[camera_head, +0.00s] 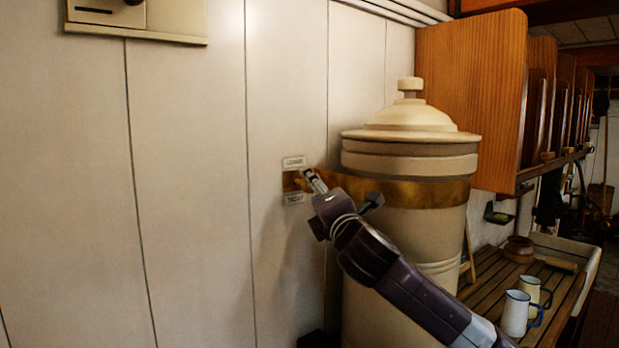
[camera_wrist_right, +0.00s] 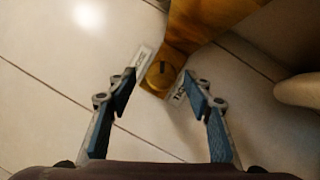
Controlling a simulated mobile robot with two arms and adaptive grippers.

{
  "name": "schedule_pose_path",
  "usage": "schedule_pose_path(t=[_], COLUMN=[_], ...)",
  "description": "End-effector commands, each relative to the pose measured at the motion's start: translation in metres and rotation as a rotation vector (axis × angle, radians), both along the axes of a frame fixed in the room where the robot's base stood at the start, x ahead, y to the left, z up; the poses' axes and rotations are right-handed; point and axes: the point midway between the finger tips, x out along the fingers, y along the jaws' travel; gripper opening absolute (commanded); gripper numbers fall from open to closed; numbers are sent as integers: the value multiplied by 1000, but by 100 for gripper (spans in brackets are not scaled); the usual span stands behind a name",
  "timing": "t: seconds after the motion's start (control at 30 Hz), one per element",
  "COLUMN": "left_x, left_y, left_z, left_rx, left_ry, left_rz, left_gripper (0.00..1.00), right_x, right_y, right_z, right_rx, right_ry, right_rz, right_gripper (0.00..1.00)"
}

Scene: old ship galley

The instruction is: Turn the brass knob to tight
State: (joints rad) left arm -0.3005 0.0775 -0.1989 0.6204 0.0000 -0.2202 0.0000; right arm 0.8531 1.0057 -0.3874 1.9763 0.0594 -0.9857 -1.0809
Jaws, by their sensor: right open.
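The brass knob (camera_wrist_right: 160,75) shows in the right wrist view as a round disc with a short dark mark, at the wall end of a brass strap (camera_wrist_right: 197,22). Small pale label plates sit on either side of it. In the head view the upper label (camera_head: 293,162) is hard to read and the lower label (camera_head: 294,199) seems to read "TIGHT". My right gripper (camera_wrist_right: 162,84) is open, its fingers either side of the knob with visible gaps. In the head view my right gripper (camera_head: 313,181) largely hides the knob. My left gripper is out of view.
A large cream canister (camera_head: 408,240) stands against the panelled wall, right beside the knob, with the strap (camera_head: 420,191) around it. A slatted counter (camera_head: 488,290) at right holds white mugs (camera_head: 515,313) and a brown pot (camera_head: 518,249). The wall left of the knob is clear.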

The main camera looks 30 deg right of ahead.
Motion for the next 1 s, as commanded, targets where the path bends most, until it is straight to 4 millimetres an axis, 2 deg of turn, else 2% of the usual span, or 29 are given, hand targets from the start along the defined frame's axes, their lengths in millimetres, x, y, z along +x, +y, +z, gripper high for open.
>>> schedule_pose_path(t=[0.03,0.23,0.57,0.93,1.0], left_x=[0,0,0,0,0], left_y=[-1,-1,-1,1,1], left_z=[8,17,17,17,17], left_rx=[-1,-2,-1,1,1], left_ry=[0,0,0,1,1], left_rz=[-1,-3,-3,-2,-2], left_gripper=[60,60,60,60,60], right_x=[8,26,30,30,30], right_y=[-2,-7,-8,-8,-8], right_z=[4,5,4,4,4], right_rx=[3,3,1,2,2], right_ry=[3,2,1,2,2], right_rz=[0,0,1,0,0], right_gripper=[47,47,47,8,5])
